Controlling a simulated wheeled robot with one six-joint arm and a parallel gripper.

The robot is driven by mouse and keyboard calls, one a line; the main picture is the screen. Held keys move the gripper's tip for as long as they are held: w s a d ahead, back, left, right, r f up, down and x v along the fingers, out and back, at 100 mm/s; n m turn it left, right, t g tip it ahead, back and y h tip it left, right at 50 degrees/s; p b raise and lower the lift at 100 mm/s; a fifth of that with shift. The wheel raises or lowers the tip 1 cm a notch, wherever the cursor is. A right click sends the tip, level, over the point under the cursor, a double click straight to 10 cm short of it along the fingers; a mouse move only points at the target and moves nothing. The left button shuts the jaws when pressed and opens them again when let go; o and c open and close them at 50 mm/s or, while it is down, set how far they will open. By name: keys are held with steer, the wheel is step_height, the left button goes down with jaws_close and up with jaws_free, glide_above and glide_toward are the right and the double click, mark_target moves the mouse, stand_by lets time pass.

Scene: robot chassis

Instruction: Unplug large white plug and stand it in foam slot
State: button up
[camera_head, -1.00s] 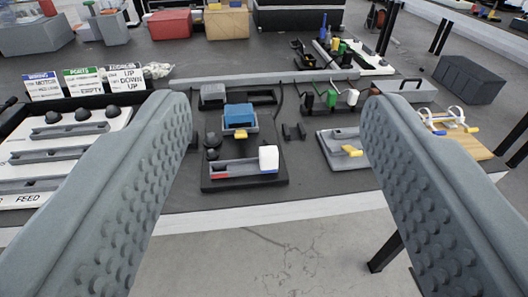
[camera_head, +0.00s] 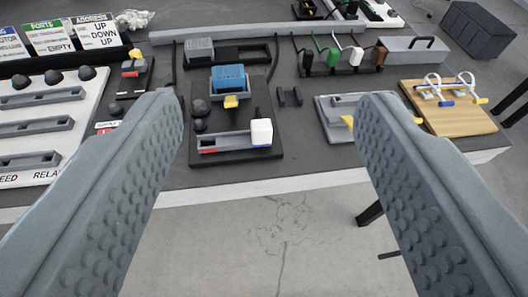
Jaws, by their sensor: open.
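A white plug (camera_head: 356,57) stands in the row of plugs on a dark strip (camera_head: 325,70) at the back right of the bench, with a cord rising behind it. A small dark U-shaped holder (camera_head: 289,96) sits in front of the strip. A dark tray (camera_head: 240,54) with a recess lies behind the blue block. I cannot tell which of these is the foam slot. My gripper (camera_head: 270,103) is open and empty. Its two grey studded fingers frame the middle of the bench, short of the plug.
A slider with a white block (camera_head: 261,132) and a blue block (camera_head: 228,78) stand between my fingers. A grey plate (camera_head: 335,118) is partly hidden by the right finger. A wooden board (camera_head: 450,107) with white loops is at right. A white panel (camera_head: 40,125) is at left.

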steer(key=w+f+g, duration=0.3)
steer(key=w+g, duration=0.4)
steer(key=w, duration=0.5)
steer(key=n+g, duration=0.2)
steer(key=g, duration=0.6)
glide_above(261, 124)
step_height(261, 124, down, 7)
steer(key=f, duration=1.1)
steer(key=shift+w+d+f, duration=0.15)
steer(key=shift+w+d, duration=0.1)
steer(key=shift+d, duration=0.15)
steer(key=shift+s+a+f, duration=0.15)
steer(key=shift+a+f, duration=0.05)
steer(key=shift+f, duration=1.15)
steer(key=shift+s+a+f, duration=0.1)
steer(key=shift+a+f, duration=0.05)
steer(key=shift+f, duration=1.15)
steer(key=c, duration=1.1)
